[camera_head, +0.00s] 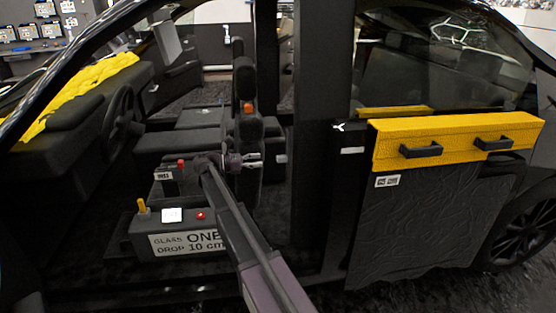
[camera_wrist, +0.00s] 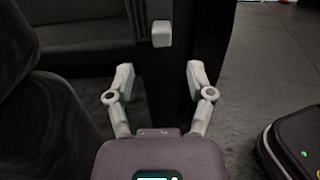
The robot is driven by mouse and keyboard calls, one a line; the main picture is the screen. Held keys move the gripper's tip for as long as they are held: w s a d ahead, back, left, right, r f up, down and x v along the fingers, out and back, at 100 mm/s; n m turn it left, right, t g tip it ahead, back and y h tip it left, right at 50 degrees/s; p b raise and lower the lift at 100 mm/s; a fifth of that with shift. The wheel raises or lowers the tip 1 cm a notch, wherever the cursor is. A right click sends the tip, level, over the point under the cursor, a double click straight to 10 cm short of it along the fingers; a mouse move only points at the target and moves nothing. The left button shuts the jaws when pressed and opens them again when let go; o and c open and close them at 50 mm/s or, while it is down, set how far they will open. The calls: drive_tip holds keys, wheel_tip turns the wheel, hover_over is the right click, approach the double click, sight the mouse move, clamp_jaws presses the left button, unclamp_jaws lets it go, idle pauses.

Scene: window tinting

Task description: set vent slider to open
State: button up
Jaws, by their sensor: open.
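A small pale square knob (camera_wrist: 162,33) stands out from a dark upright pillar in the wrist view. It looks like the vent slider, but no label or open mark is readable. In the head view a small pale block (camera_head: 281,158) on the dark pillar seems to be the same knob. My gripper (camera_wrist: 160,75) is open and empty, its two fingers spread on either side of the pillar's line, with the knob ahead and between them. In the head view my gripper (camera_head: 254,160) points right, a short gap from the block.
A console (camera_head: 185,242) marked "GLASS ONE DROP 10 cm" carries a yellow lever (camera_head: 141,206) and a red button (camera_head: 201,215). A seat with an orange knob (camera_head: 247,108) is close behind my gripper. The yellow-trimmed door (camera_head: 457,140) stands right.

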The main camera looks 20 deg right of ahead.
sight(279, 156)
drive_tip(key=x, duration=0.8)
drive_tip(key=shift+d, duration=0.1)
clamp_jaws()
